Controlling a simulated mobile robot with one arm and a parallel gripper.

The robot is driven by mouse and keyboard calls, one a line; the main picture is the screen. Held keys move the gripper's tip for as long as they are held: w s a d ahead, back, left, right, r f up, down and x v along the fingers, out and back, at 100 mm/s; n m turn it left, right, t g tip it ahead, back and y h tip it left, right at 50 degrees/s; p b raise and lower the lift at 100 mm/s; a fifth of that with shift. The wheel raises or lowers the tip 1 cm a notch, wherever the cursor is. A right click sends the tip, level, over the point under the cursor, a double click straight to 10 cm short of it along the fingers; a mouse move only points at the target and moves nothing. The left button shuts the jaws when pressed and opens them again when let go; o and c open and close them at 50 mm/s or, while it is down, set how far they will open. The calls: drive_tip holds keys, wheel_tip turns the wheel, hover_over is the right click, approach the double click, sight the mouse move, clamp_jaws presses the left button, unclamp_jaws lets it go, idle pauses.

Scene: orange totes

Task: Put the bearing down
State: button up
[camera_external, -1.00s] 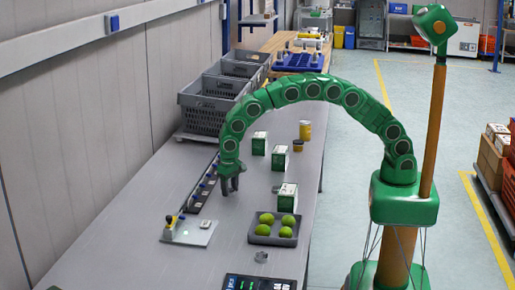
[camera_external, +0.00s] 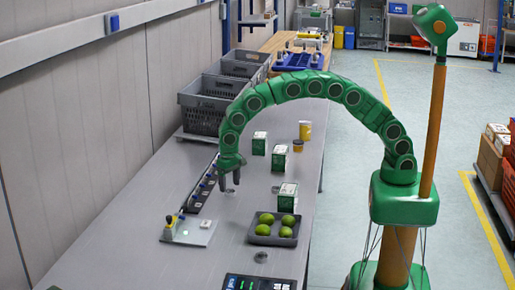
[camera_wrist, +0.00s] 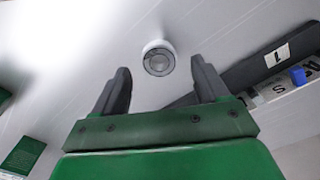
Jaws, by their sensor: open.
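My gripper (camera_external: 230,183) is open above the grey table, beside the dark strip of labelled slots (camera_external: 201,187). In the wrist view its dark fingers (camera_wrist: 160,80) are spread with a clear gap. A small round metal piece with a pale rim, seemingly the bearing (camera_wrist: 158,58), shows just past the fingertips, between them in the picture. Neither finger visibly touches it. It seems to rest on the table surface, though its height is hard to judge. I cannot pick it out in the external view, where it may be hidden by the gripper.
A tray of green round fruit (camera_external: 273,239) and several green-white boxes (camera_external: 288,196) stand right of my gripper. A pale plate with a yellow-black piece (camera_external: 188,231) lies front left. Grey crates (camera_external: 207,116) stand at the back. A screen (camera_external: 258,283) is at the front.

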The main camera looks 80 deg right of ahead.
sight(230, 191)
wheel_tip(230, 191, up, 10)
drive_tip(key=f, duration=0.1)
drive_tip(key=s+d+r+n, duration=0.1)
drive_tip(key=s+d+r, duration=0.7)
drive_tip(key=s+d, duration=0.25)
drive_tip(key=s+d+r+n, duration=0.1)
drive_tip(key=s+d, duration=0.3)
drive_tip(key=s, duration=0.4)
drive_tip(key=s+d+r+n+g, duration=0.15)
drive_tip(key=s+d, duration=0.25)
drive_tip(key=s, duration=0.5)
drive_tip(key=s+d+r, duration=0.2)
drive_tip(key=s+d, duration=0.2)
drive_tip(key=s, duration=0.4)
drive_tip(key=s+d+f+n, duration=0.1)
drive_tip(key=s+f, duration=0.1)
drive_tip(key=s, duration=0.6)
drive_tip(key=s+d+f+n, duration=0.1)
drive_tip(key=s+f, duration=0.1)
drive_tip(key=s, duration=0.6)
drive_tip(key=shift+s+d, duration=0.3)
drive_tip(key=shift+d, duration=0.05)
drive_tip(key=shift+n, duration=0.25)
